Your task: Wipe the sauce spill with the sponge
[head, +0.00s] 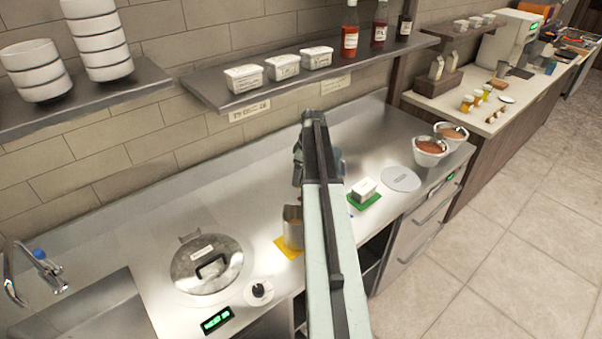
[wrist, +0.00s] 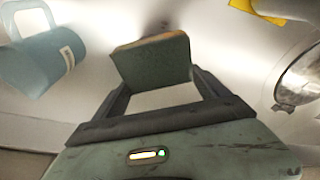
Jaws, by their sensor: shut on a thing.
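In the wrist view, my gripper (wrist: 157,80) is shut on the sponge (wrist: 152,62), which has a dark green face and a thin orange-brown edge. The sponge is held between the fingertips over the pale steel counter; I cannot tell whether it touches the surface. A faint brownish smear (wrist: 160,27) shows just beyond the sponge and may be the sauce spill; most of it is hidden. In the head view, my arm covers the sponge and the spill.
A blue-grey mug (wrist: 42,58) lies left of the sponge in the wrist view. In the head view, a metal container (head: 293,228) stands on a yellow mat (head: 286,249), beside a round lidded pot (head: 207,268). A shelf (head: 215,95) overhangs behind.

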